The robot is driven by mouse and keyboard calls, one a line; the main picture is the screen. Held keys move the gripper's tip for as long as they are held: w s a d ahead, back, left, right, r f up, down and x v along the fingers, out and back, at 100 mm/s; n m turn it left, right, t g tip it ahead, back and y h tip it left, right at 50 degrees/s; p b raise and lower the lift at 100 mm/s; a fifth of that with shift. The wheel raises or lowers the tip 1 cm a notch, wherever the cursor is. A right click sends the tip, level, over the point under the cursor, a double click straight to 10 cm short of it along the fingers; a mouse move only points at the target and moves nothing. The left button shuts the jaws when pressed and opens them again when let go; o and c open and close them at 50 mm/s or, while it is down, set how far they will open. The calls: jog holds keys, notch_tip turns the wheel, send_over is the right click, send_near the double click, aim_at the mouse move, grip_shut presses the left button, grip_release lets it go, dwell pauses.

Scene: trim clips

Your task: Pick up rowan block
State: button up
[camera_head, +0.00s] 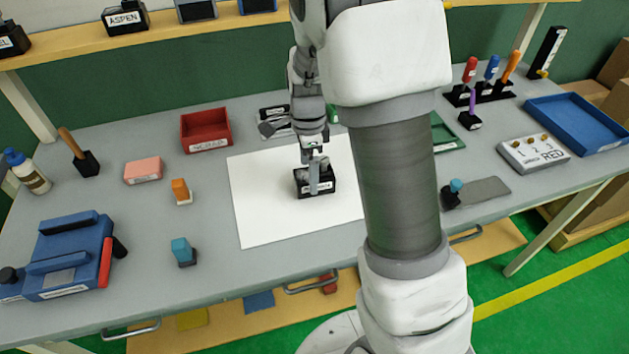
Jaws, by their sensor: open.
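A small black box-shaped block (328,187) with a white label sits on the white sheet (268,218). Its label is too small to read, so I cannot tell for sure that it is the rowan block. My gripper (315,178) points down at this block from above, with its fingers at the block's top and in front of part of it. The gripper is open. I cannot tell whether the fingers touch the block, and parts of its top are hidden behind them.
A red tray (206,131) and a pink block (143,170) stand to the left. Orange (181,191) and teal (182,251) stamp-like pieces stand nearer. A blue fixture (68,257) is front left. My arm hides the table right of centre. An upper shelf (165,35) spans the back.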

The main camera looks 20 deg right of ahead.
jog(key=shift+f, duration=0.65)
jog(key=c, duration=1.5)
jog(key=shift+r, duration=0.15)
